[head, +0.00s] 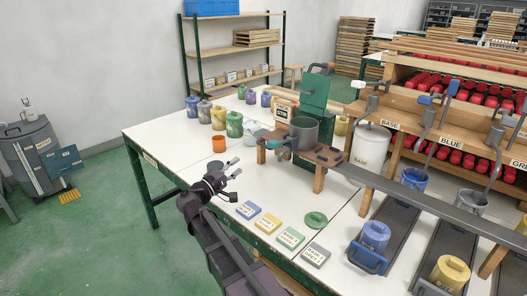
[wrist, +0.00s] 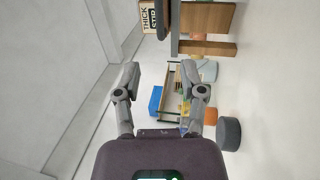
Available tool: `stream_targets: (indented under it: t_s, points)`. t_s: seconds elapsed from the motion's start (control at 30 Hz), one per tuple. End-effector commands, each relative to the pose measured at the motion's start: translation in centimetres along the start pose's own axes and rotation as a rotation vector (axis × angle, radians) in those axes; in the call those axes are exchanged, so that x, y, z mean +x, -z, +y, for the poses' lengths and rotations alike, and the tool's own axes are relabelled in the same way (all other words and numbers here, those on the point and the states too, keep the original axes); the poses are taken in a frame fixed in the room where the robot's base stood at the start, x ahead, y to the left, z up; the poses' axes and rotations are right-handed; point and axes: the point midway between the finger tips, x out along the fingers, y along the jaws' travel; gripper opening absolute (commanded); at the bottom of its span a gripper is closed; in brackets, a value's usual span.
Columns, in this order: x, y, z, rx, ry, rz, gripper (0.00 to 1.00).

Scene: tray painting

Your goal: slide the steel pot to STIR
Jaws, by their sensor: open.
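The steel pot (head: 304,133) is a grey, open-topped cylinder. It stands upright on a small wooden stand (head: 328,155) on the white table, in front of a green upright machine (head: 315,95). A small sign (head: 283,112) is behind the pot to the left; in the wrist view the sign (wrist: 150,17) reads THICK and STIR, turned sideways. My gripper (head: 235,167) is open and empty above the table, left of and nearer than the stand. Its two fingers are spread in the wrist view (wrist: 160,75). I cannot make out the pot for certain in the wrist view.
A dark grey cup (head: 215,168) and an orange cup (head: 215,144) are near my gripper on the left. Several coloured jars stand behind them. Labelled tiles (head: 268,222) lie at the table's front. A white BASE bucket (head: 370,147) stands right of the stand.

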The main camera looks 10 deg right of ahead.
Motion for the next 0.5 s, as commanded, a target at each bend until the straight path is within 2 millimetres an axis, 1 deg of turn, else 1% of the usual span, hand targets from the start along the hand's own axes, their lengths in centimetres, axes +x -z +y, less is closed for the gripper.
stream_targets:
  t_s: [0.33, 0.5]
  points:
    - [-0.13, 0.1, 0.09, 0.0, -0.002, 0.002, 0.52]
    - [0.34, 0.1, 0.1, 0.0, -0.001, 0.001, 0.52]
